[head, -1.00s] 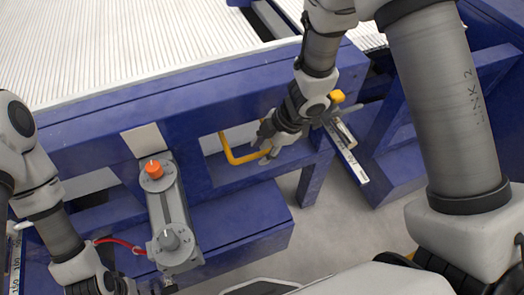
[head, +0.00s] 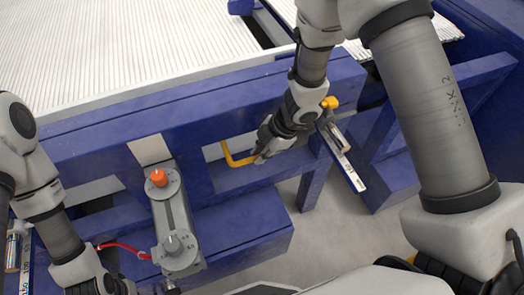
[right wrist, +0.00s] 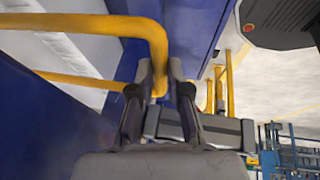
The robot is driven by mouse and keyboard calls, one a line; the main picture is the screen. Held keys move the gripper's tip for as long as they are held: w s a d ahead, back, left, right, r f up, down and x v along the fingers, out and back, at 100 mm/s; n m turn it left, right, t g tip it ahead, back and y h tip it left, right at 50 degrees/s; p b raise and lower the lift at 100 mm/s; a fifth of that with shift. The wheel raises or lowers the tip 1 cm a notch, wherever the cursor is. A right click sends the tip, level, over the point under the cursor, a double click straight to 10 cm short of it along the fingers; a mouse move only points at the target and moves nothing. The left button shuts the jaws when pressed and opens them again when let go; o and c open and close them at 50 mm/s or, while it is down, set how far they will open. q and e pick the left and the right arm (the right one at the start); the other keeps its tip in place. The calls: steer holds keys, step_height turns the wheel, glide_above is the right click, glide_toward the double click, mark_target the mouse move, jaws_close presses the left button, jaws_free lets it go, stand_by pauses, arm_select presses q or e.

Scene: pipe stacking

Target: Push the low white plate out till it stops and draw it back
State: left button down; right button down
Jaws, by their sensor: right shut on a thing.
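My right gripper (head: 261,156) is shut on a yellow bar handle (head: 228,158) in front of an opening in the blue frame. In the right wrist view, my right gripper's fingers (right wrist: 160,82) close around the downward end of the bent yellow bar (right wrist: 80,22). A white surface (right wrist: 55,52) lies behind the bars there; I cannot tell whether it is the low white plate. A small white plate (head: 150,149) sits on the blue frame left of the handle. My left gripper is at the lower left, its fingertips largely hidden or cut off.
A ruler rail (head: 345,160) juts out on the right. The ribbed white bed (head: 140,45) lies behind the blue beam (head: 200,105).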

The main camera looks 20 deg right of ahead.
steer(key=c, duration=1.1)
jaws_free()
steer(key=shift+c, duration=0.2)
steer(key=v, duration=1.2)
